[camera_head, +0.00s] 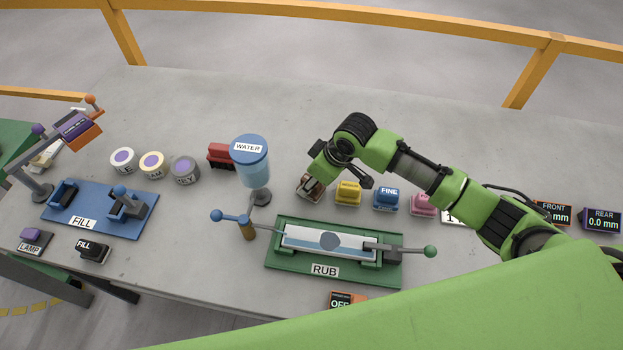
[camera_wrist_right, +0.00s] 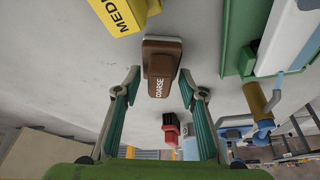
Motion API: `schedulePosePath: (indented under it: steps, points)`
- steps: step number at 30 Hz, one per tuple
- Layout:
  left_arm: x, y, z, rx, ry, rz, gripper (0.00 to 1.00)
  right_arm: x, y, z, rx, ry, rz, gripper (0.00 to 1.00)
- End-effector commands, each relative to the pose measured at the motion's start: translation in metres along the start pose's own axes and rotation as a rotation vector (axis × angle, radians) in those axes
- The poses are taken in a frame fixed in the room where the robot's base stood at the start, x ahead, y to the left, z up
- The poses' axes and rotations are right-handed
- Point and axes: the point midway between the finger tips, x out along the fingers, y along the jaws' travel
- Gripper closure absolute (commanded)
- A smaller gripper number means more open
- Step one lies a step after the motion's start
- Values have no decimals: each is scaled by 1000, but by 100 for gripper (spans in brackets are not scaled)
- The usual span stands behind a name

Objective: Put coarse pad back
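The brown coarse pad (camera_head: 310,188) sits on the slab at the left end of a row of pads. In the right wrist view the coarse pad (camera_wrist_right: 162,62) shows its COARSE label. My right gripper (camera_head: 313,180) is over it and partly hides it in the head view. In the wrist view the right gripper (camera_wrist_right: 159,80) is open, with a fingertip on each side of the pad and a small gap visible on the left. Whether the right fingertip touches cannot be told. My left gripper is not in view.
A yellow pad (camera_head: 348,193), a blue FINE pad (camera_head: 388,199) and a pink pad (camera_head: 423,204) stand to the right. The green RUB fixture (camera_head: 286,279) lies in front. The WATER bottle (camera_head: 252,170) and a red block (camera_head: 221,156) are to the left.

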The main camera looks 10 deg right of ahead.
Motion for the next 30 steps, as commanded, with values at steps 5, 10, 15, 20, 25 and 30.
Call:
schedulePosePath:
  steps: [5,10,15,20,25,30]
  points:
    - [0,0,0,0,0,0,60,0,0,0,0,-1,0,63]
    - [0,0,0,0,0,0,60,-5,0,-1,0,1,1,63]
    - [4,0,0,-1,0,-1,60,-28,1,-1,0,3,2,63]
    - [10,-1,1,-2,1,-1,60,-64,1,-1,-3,4,3,63]
    - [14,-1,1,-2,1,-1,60,-97,1,-1,-2,2,3,63]
    - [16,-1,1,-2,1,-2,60,-117,0,-2,1,1,1,63]
